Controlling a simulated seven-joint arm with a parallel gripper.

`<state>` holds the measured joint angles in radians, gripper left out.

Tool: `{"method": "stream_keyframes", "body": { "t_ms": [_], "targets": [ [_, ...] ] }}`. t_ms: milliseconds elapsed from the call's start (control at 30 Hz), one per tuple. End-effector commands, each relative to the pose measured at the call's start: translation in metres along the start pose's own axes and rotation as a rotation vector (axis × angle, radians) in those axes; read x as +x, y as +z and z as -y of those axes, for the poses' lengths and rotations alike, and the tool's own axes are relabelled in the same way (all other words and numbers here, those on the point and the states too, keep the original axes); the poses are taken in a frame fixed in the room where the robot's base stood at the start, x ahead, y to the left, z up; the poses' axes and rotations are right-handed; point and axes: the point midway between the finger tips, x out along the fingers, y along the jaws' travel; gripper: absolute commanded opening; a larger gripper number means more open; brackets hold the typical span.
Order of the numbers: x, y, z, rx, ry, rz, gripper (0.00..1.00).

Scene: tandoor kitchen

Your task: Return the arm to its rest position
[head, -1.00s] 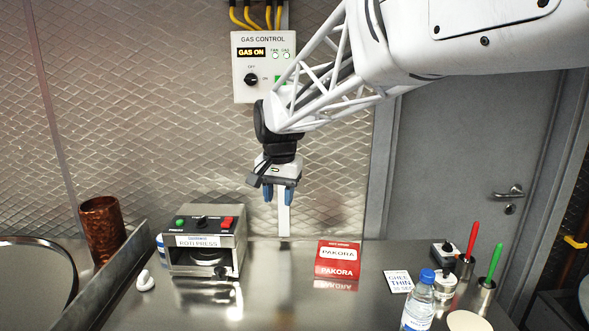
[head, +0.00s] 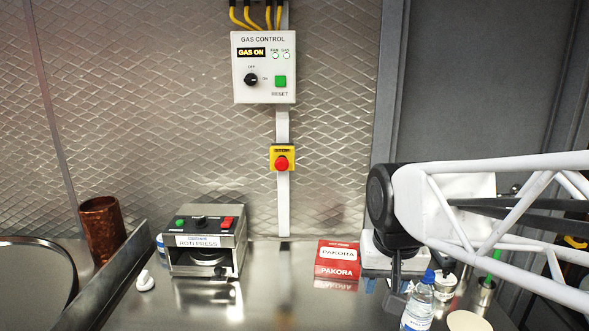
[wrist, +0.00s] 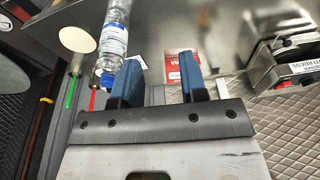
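My gripper (wrist: 160,78) shows in the wrist view with its two blue fingers apart and nothing between them. In the head view my arm comes in from the right. The gripper hangs low over the counter, partly hidden by the wrist, between the red pakora box (head: 338,260) and the water bottle (head: 419,303). In the wrist view the bottle (wrist: 114,35) is beyond the left finger, and the pakora box (wrist: 178,65) is partly hidden behind the right finger. I cannot tell whether the gripper touches anything.
The gas control box (head: 264,68) on the wall reads GAS ON. A red emergency button (head: 282,162) is below it. The roti press (head: 205,243) and a copper cup (head: 101,232) stand left. The counter between press and pakora box is clear. Handled tools (wrist: 70,92) stand near the bottle.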

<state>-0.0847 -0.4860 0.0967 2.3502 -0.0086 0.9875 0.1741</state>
Motion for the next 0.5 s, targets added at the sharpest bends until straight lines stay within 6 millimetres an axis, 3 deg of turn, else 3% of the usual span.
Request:
{"method": "stream_keyframes", "body": {
  "t_ms": [200,500],
  "targets": [
    [0.015,0.056,-0.028,-0.034,0.009,-0.024,0.39],
    [0.029,0.094,-0.044,-0.065,0.017,-0.039,0.39]
  ]
}}
